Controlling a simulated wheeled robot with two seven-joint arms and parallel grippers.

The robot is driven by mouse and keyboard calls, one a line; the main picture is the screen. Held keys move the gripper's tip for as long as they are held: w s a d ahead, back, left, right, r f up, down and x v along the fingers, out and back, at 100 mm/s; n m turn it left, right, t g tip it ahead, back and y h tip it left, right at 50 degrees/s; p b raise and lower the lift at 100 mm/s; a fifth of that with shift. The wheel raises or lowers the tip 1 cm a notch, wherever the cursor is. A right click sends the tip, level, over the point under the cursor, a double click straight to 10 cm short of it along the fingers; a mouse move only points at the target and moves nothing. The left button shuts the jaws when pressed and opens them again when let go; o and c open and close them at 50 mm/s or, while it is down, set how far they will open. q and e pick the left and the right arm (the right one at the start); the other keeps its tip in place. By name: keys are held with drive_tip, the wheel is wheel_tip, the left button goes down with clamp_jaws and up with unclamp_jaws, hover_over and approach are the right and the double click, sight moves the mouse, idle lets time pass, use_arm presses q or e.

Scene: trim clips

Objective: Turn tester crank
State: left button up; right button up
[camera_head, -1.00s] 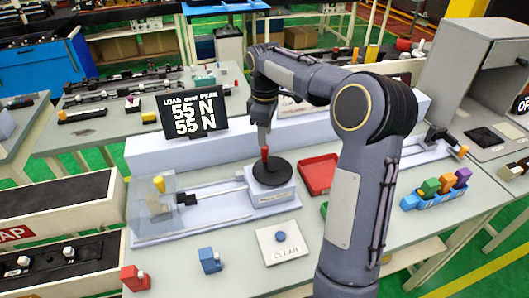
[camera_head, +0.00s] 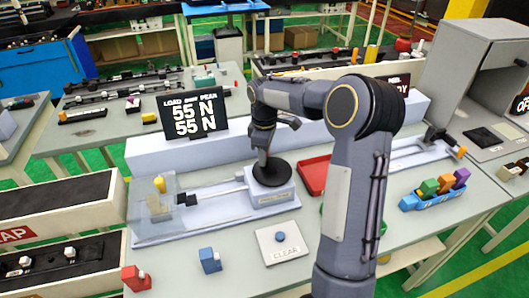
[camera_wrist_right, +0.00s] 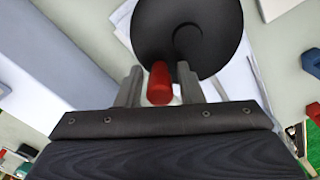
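The tester crank is a black disc (camera_head: 272,175) on a pale housing (camera_head: 272,196), with a red handle (camera_wrist_right: 159,84) that shows in the right wrist view. My right gripper (camera_head: 262,160) is at the disc in the head view and hides the handle there. In the right wrist view my right gripper's fingers (camera_wrist_right: 159,88) stand on both sides of the red handle, with narrow gaps visible on each side. The tester's display (camera_head: 193,112) reads 55 N for load and 55 N for peak. My left gripper is not in view.
A CLEAR button plate (camera_head: 266,250) lies in front of the tester. A red tray (camera_head: 312,177) is just right of the crank, partly behind my arm. A blue bin (camera_head: 428,203) with coloured blocks stands further right. A blue block (camera_head: 210,260) and a red block (camera_head: 135,278) are near the front edge.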

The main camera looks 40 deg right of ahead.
clamp_jaws()
drive_tip(key=shift+s+d+m, duration=0.1)
drive_tip(key=shift+d+m, duration=0.15)
drive_tip(key=shift+m, duration=0.45)
drive_tip(key=shift+d+m, duration=0.25)
drive_tip(key=shift+m, duration=0.45)
drive_tip(key=shift+o, duration=1.3)
unclamp_jaws()
drive_tip(key=shift+r, duration=0.1)
wheel_tip(320, 180, up, 8)
drive_tip(key=shift+f, duration=0.15)
